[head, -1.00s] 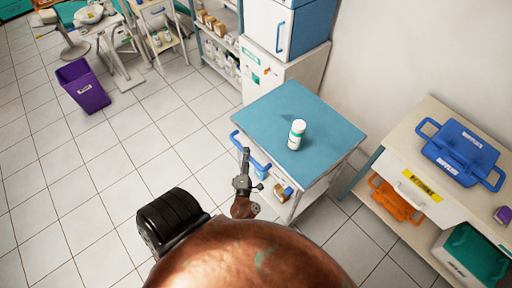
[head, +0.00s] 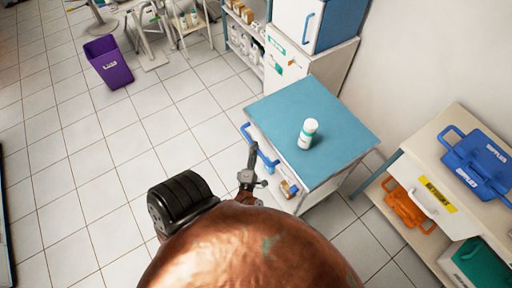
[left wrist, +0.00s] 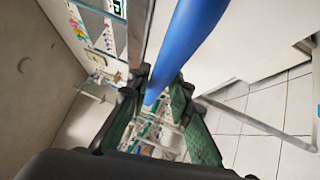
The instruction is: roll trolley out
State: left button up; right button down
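The trolley (head: 285,105) has a blue top and a pale body and stands at centre right in the head view. My left gripper (head: 253,156) is at this handle. In the left wrist view the handle (left wrist: 190,30) runs between the green-padded fingers of the left gripper (left wrist: 160,88), which look shut on it. My right gripper is in neither view.
A shelf unit (head: 425,210) with blue, orange and green cases stands close to the trolley's right. A white cabinet (head: 290,75) stands behind it. A purple bin (head: 108,62) is at the upper left. The tiled floor left of the trolley is clear.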

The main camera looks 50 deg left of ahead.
pick_arm(q)
jog(key=o, duration=0.3)
jog(key=shift+w+r, duration=0.1)
jog(key=shift+w, duration=0.05)
jog(key=shift+o, duration=0.2)
jog(key=v, duration=0.7)
jog(key=shift+s+d, duration=0.2)
jog(key=shift+s, duration=0.05)
